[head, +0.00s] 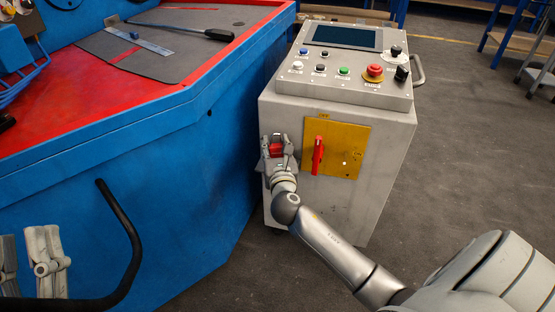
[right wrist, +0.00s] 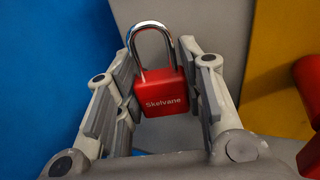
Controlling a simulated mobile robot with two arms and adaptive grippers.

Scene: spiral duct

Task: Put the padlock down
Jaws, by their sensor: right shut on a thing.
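The padlock has a red body marked "Skelvane" and a silver shackle. In the right wrist view the padlock (right wrist: 166,98) sits between the finger pads, shackle up and slightly tilted. Both shackle legs appear to reach the body. In the head view the padlock (head: 276,150) is a small red patch, partly hidden by the fingers. My right gripper (head: 277,142) is shut on it, in front of the grey control cabinet's face (head: 290,112), left of the yellow panel. Any gap to the cabinet is unclear. My left gripper (head: 24,245) is open and empty at the lower left.
The yellow panel (head: 345,138) carries a red handle (head: 317,155). Buttons and a screen (head: 345,36) are on the cabinet's sloped top. A blue machine (head: 130,180) with a red-edged bed stands close on the left; a screwdriver-like tool (head: 195,31) and a ruler lie on it.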

